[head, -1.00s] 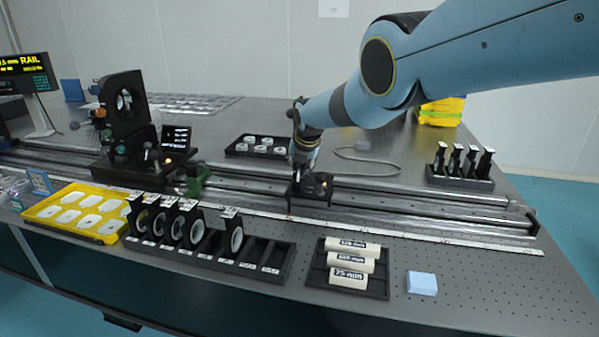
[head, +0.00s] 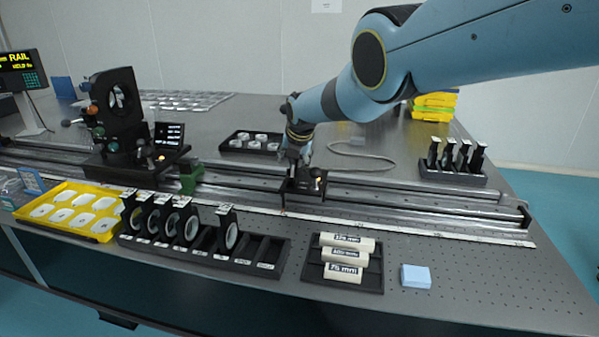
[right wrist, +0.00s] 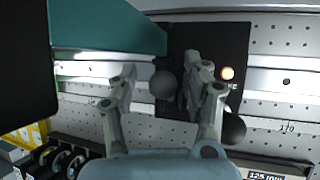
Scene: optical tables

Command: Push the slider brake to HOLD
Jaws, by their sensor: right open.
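The slider (head: 303,192) is a small black carriage on the long rail, right of the middle of the head view. In the right wrist view it is a dark plate (right wrist: 240,40) with a lit amber spot (right wrist: 227,73). My right gripper (head: 296,166) is down at the slider. In the right wrist view its fingers (right wrist: 160,76) are apart. A dark round knob (right wrist: 163,84) shows between them, nearer the right finger; I cannot tell whether they touch. A second dark knob (right wrist: 233,128) lies right of the right finger. Brake markings are not legible. My left gripper is not in view.
A green block (head: 190,176) and a black optical mount (head: 118,112) stand on the rail to the left. A black lens rack (head: 240,262), a tray of labelled tubes (head: 312,275) and a blue block (head: 416,276) lie in front. A display (head: 20,72) stands far left.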

